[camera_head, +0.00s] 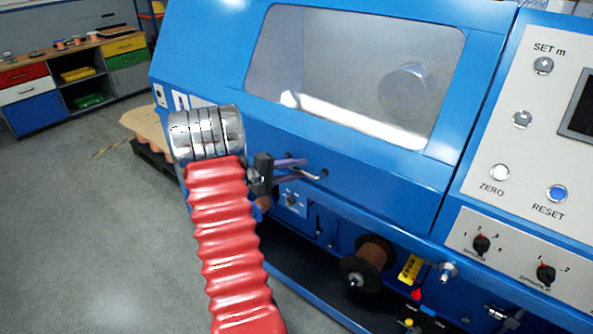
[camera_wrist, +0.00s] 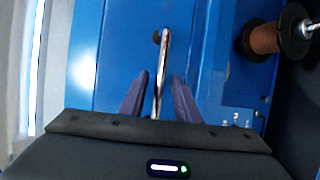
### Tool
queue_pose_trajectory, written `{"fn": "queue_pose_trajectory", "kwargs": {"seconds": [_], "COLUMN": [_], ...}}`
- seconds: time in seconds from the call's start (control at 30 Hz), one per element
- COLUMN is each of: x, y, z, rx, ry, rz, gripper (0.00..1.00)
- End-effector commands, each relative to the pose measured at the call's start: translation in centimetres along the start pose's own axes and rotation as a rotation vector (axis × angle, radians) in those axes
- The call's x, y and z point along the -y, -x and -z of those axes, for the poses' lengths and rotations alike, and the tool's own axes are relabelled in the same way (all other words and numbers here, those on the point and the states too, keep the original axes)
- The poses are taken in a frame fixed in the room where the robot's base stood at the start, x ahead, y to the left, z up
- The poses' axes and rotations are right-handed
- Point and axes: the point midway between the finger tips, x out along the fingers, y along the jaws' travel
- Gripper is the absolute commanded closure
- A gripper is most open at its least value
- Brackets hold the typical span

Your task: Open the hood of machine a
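The machine's blue hood (camera_head: 375,180) is down, with a clear window (camera_head: 355,75) in its upper part. A thin metal handle (camera_head: 318,175) sticks out from the hood's lower front. My gripper (camera_head: 303,168) is at this handle. In the wrist view, the two purple fingers of my gripper (camera_wrist: 161,76) stand apart on either side of the handle (camera_wrist: 165,50), with a gap visible on each side. The gripper is open around the handle and not closed on it.
A brown wire spool (camera_head: 375,254) is mounted below the hood. A control panel (camera_head: 525,130) with knobs and buttons is at the right. A cabinet (camera_head: 75,75) with coloured drawers stands at the back left. The grey floor at left is mostly clear.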

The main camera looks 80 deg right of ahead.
Motion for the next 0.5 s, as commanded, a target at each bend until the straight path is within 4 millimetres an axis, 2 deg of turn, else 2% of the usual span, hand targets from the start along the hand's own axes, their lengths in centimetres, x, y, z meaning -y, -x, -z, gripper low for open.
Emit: {"fn": "queue_pose_trajectory", "kwargs": {"seconds": [0.23, 0.5], "x": [0.0, -0.01], "y": [-0.05, -0.01], "z": [0.0, 0.01], "rx": [0.0, 0.0], "ry": [0.0, 0.0], "rz": [0.0, 0.0], "gripper": [0.71, 0.89]}}
